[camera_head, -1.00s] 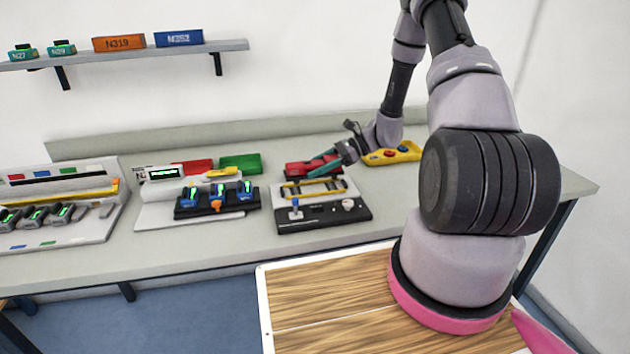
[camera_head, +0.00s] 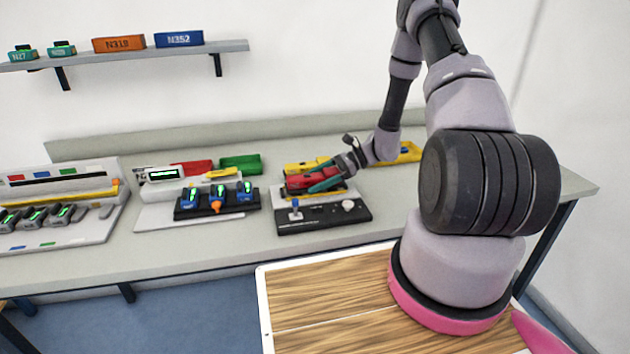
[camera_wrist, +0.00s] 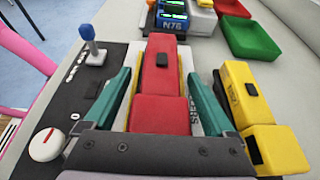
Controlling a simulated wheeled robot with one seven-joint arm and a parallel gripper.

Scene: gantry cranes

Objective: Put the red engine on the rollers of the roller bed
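The red engine (camera_head: 301,182) lies over the roller bed (camera_head: 345,190) in the head view and appears to rest between its yellow rails. In the wrist view, the red engine (camera_wrist: 161,85) runs lengthwise between the teal fingers of my gripper (camera_wrist: 160,74). Narrow gaps show on both sides of it, with yellow rail and pale surface visible, so the fingers look open around it. In the head view my gripper (camera_head: 325,178) is low at the bed. The rollers under the engine are hidden.
A yellow engine (camera_wrist: 255,110) lies close beside my right finger in the wrist view. A control panel with a blue-topped lever (camera_wrist: 93,48) and a white knob (camera_wrist: 46,144) is on the left. Green (camera_wrist: 250,38) and red trays and a blue N76 unit (camera_wrist: 173,20) stand beyond.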

